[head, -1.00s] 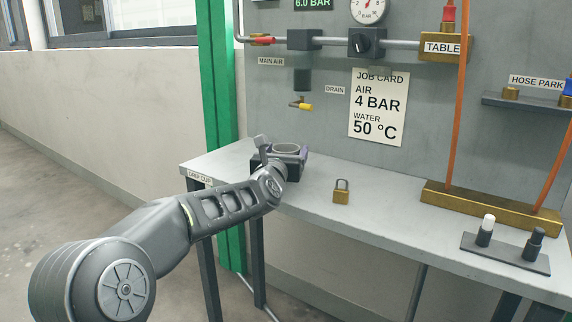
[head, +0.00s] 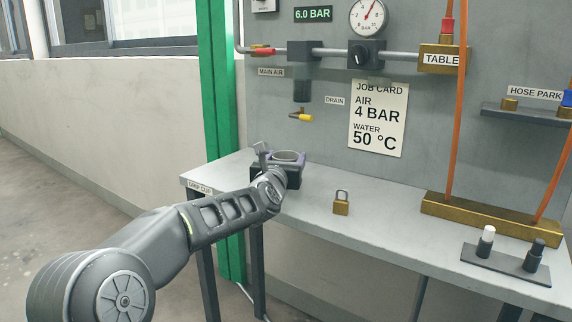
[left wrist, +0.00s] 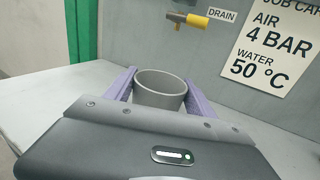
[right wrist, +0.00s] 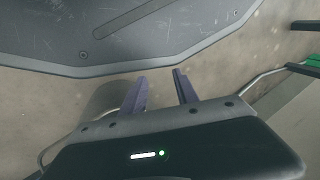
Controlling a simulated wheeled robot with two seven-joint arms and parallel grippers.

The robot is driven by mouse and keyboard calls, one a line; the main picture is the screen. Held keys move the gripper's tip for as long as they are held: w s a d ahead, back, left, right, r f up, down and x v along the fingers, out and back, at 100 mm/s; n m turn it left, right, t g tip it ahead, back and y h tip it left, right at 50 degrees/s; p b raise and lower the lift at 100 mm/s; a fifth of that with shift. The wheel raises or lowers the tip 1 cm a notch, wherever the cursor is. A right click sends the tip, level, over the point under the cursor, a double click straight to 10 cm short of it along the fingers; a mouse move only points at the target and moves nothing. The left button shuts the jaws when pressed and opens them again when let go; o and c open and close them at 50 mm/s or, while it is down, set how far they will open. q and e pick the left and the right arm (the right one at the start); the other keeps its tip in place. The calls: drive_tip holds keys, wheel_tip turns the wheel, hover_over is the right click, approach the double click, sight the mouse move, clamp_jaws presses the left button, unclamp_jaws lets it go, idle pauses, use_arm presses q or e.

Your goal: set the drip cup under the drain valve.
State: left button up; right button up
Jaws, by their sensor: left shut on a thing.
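The drip cup (head: 287,156) is a grey round cup, upright, near the left end of the bench. My left gripper (head: 283,160) is shut on it, with a purple finger on each side. The cup's open rim shows in the left wrist view (left wrist: 160,82); its base is hidden, so I cannot tell whether it touches the bench. The drain valve (head: 302,114), with a yellow-tipped handle, is on the wall panel above the cup. It also shows in the left wrist view (left wrist: 188,19). My right gripper (right wrist: 160,76) is open and empty.
A brass padlock (head: 341,203) stands on the bench (head: 380,222) right of the cup. A brass block (head: 480,216) with orange hoses and a dark stand (head: 505,262) are farther right. A green post (head: 220,100) rises behind the bench's left end.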

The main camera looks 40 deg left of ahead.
use_arm(q)
wheel_tip(320, 180, up, 9)
drive_tip(key=p, duration=0.4)
idle(0.4)
